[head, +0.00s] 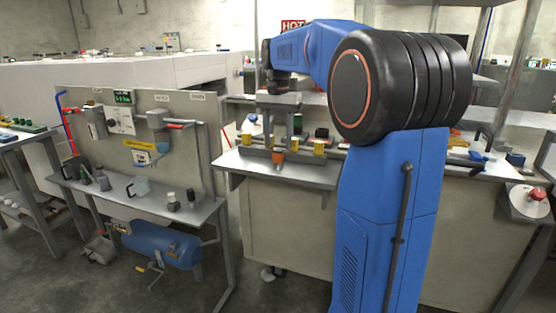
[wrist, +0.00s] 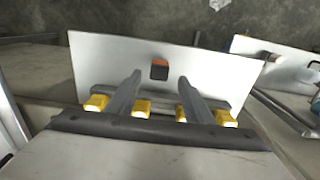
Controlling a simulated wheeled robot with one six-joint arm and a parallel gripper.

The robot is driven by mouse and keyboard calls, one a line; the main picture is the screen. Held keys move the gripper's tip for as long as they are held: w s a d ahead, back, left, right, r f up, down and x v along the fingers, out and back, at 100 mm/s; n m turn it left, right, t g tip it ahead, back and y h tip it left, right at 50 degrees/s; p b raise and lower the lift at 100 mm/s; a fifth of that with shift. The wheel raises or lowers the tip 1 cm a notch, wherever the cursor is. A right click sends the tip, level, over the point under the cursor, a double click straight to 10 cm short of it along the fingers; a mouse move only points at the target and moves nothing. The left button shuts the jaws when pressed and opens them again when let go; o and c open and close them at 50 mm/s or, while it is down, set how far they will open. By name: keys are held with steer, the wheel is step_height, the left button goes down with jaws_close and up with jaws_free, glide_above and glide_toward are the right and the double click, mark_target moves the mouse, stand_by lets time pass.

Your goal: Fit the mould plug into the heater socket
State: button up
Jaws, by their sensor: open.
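A small orange and dark piece (head: 278,157), perhaps the mould plug, sits on the front of a grey shelf (head: 255,167). In the wrist view the orange piece (wrist: 159,69) shows a dark face and appears between and just beyond the fingertips. My gripper (head: 281,134) is open and empty, its fingers pointing down by the shelf. In the wrist view my gripper (wrist: 159,77) spans a grey bar with several yellow blocks (wrist: 226,118). I cannot tell which part is the heater socket; the fingers cover part of the bar.
A bench (head: 150,205) with an upright panel (head: 165,115) stands at the left. A blue tank (head: 160,243) is beneath it. A round plate with a red button (head: 531,200) is at the far right. The shelf is bare beside the orange piece.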

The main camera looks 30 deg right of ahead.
mark_target(278, 149)
steer(key=shift+s+a+f, duration=0.1)
steer(key=shift+s+f, duration=0.05)
steer(key=shift+f, duration=0.85)
steer(key=shift+s+a+f, duration=0.1)
steer(key=shift+s+f, duration=0.05)
steer(key=shift+f, duration=0.8)
steer(key=c, duration=1.1)
steer(key=shift+c, duration=0.2)
steer(key=shift+r, duration=0.15)
